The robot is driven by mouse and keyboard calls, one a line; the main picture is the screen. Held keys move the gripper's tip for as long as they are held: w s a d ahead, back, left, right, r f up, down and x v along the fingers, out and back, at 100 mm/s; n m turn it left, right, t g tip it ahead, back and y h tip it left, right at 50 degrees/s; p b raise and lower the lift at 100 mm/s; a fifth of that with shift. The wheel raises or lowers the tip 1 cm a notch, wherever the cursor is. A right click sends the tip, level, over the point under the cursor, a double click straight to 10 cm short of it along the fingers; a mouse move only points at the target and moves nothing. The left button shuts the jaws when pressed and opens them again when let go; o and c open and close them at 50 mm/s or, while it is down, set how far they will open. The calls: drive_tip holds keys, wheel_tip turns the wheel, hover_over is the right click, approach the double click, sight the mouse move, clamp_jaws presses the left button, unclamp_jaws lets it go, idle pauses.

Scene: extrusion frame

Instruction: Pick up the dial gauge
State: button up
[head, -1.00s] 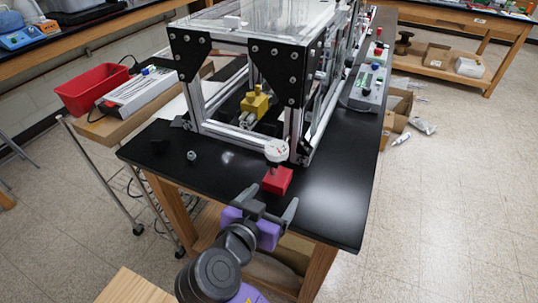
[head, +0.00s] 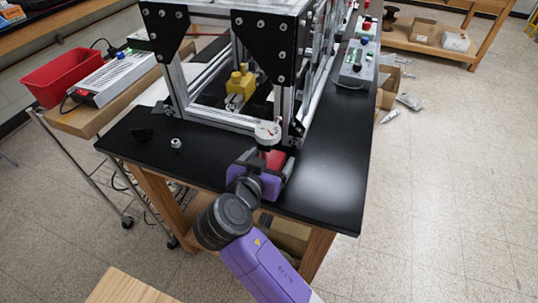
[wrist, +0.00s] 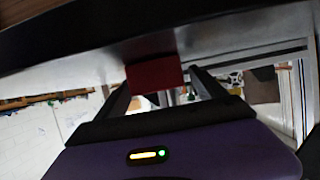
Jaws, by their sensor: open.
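The dial gauge (head: 267,131) has a round white face and a dark stem that goes down to a red block (head: 275,158) on the black bench. Whether the stem meets the block is hidden. My gripper (head: 264,165) is open and low at the bench's front edge, its fingers to either side of the stem and block. In the wrist view, the red block (wrist: 154,76) shows between the two dark fingers, near their tips; how deep it sits between them is unclear. The gauge's dial is not clearly seen there.
The aluminium extrusion frame (head: 200,118) with black corner plates stands just behind the gauge. A yellow part (head: 239,84) sits inside it. A small nut-like piece (head: 176,144) and a black piece (head: 142,134) lie to the left.

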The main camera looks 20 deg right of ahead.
clamp_jaws()
drive_tip(key=shift+r, duration=0.1)
drive_tip(key=shift+r, duration=0.1)
idle(0.4)
wheel_tip(320, 180, up, 27)
drive_tip(key=p, duration=0.4)
hover_over(271, 159)
drive_tip(key=s, duration=0.1)
drive_tip(key=f, duration=2.1)
drive_tip(key=shift+s+d+f, duration=0.1)
drive_tip(key=shift+s+f, duration=0.1)
drive_tip(key=shift+f, duration=0.2)
drive_tip(key=f, duration=0.1)
drive_tip(key=w+f, duration=0.1)
drive_tip(key=shift+w+f, duration=0.2)
drive_tip(key=shift+f, duration=0.15)
drive_tip(key=shift+r, duration=0.1)
